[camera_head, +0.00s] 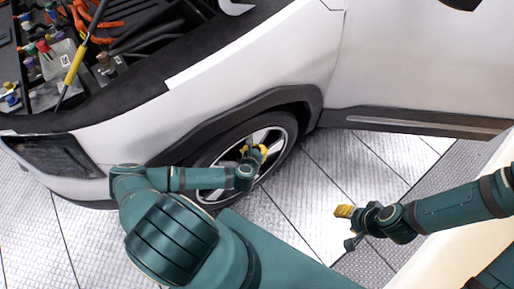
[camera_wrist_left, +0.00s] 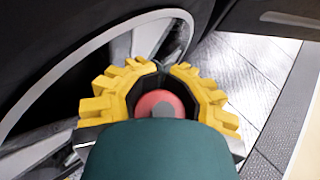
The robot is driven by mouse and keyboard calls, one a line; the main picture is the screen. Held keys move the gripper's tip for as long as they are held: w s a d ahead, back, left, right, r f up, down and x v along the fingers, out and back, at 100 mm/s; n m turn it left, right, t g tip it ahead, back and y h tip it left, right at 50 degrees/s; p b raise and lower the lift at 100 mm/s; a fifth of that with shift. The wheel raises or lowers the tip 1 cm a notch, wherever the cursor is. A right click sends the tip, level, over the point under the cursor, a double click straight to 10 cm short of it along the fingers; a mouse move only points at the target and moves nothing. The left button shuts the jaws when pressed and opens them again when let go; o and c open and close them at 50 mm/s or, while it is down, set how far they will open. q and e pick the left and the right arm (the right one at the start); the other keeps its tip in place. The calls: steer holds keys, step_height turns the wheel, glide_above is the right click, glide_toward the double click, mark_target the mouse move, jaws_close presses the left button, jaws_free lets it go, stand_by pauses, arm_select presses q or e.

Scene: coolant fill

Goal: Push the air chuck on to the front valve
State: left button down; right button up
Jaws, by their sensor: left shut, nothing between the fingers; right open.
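The front wheel (camera_head: 279,125) of the white car shows a dark tyre and silver spokes, and its rim and spokes also fill the upper left of the left wrist view (camera_wrist_left: 88,62). My left gripper (camera_head: 262,152) is in front of the wheel's hub area, with its yellow fingers shut. In the left wrist view its fingertips (camera_wrist_left: 161,67) nearly meet close to the rim. A red round part shows between the finger bases, and I cannot tell what it is. I cannot make out the front valve or the air chuck. My right gripper (camera_head: 345,228) is open and empty, right of the wheel above the floor.
The white car body (camera_head: 255,65) and its dark wheel arch (camera_head: 300,93) stand close above my left arm. The open engine bay (camera_head: 85,55) has orange cables and coloured caps. Light metal floor tiles (camera_head: 320,185) lie clear between the wheel and my right gripper.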

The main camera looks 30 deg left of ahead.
arm_select(q)
steer(key=shift+f+b, duration=0.95)
steer(key=shift+f, duration=0.5)
steer(key=c, duration=0.9)
jaws_free()
steer(key=shift+c, duration=0.2)
steer(key=shift+s, duration=0.1)
steer(key=v, duration=1.2)
steer(key=shift+d, duration=0.1)
